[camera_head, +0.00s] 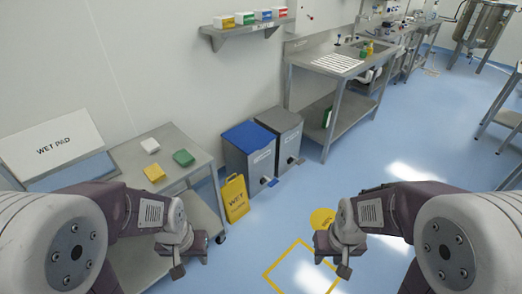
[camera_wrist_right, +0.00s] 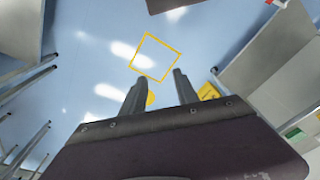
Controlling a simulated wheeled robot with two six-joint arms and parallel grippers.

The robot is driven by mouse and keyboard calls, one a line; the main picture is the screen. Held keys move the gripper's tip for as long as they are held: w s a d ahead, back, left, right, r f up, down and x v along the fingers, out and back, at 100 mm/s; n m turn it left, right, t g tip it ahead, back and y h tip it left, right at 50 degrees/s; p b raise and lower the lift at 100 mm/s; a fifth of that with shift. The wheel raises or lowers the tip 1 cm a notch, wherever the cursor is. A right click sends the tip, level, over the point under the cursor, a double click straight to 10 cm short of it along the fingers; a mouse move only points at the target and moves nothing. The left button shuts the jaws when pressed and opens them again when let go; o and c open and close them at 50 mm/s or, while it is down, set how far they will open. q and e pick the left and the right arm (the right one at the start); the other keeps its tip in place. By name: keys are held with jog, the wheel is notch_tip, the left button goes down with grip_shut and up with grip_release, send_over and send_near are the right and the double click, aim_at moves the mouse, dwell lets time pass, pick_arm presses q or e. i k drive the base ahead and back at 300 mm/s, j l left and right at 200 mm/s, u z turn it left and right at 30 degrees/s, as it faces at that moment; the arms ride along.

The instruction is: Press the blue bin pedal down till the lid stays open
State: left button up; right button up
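The blue bin (camera_head: 249,160) has a grey body and a blue lid (camera_head: 248,136), which is shut. It stands on the floor against the wall. Its blue pedal (camera_head: 270,182) sticks out low at the front. My left gripper (camera_head: 177,268) is in the lower left, nearer than the bin and apart from it; its finger gap is not clear. My right gripper (camera_head: 343,268) is in the lower right, apart from the bin. In the right wrist view its two fingers (camera_wrist_right: 159,75) are spread with nothing between them.
A grey bin (camera_head: 283,129) with its own pedal (camera_head: 297,161) stands beside the blue bin. A yellow wet-floor sign (camera_head: 235,198) leans in front of the blue bin's left side. A steel cart (camera_head: 190,148) is at left. A yellow floor square (camera_head: 303,268) lies on open blue floor.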

aim_at(272, 182)
jog(key=i+l+u, duration=0.4)
jog(key=i+l, duration=0.3)
jog(key=i, duration=0.4)
jog(key=i+l+u, duration=0.4)
jog(key=i+l, duration=0.65)
